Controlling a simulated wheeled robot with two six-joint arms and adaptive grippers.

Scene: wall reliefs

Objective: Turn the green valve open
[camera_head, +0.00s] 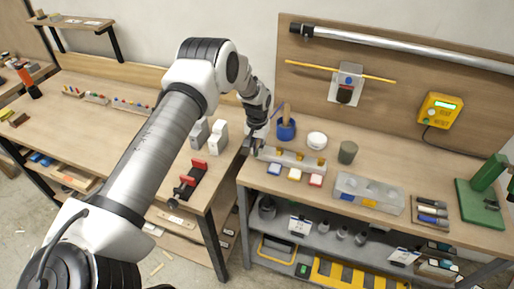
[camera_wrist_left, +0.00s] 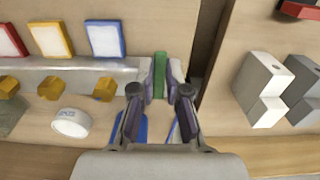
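A green valve handle (camera_wrist_left: 159,75) stands at the right end of a pale grey bar in the left wrist view. My left gripper (camera_wrist_left: 160,82) has its two fingertips on either side of the handle, close against it, and appears shut on it. In the head view my left gripper (camera_head: 256,148) is at the left end of the same bar (camera_head: 310,163), above the workbench. The handle is hidden there by the gripper. My right gripper is in neither view.
Yellow knobs (camera_wrist_left: 104,89) sit along the bar, with blue, yellow and red framed plates (camera_wrist_left: 105,39) beside it. A white round item (camera_wrist_left: 71,123) and blue cup (camera_head: 286,130) stand nearby. Grey blocks (camera_wrist_left: 263,88) stand across the gap between benches.

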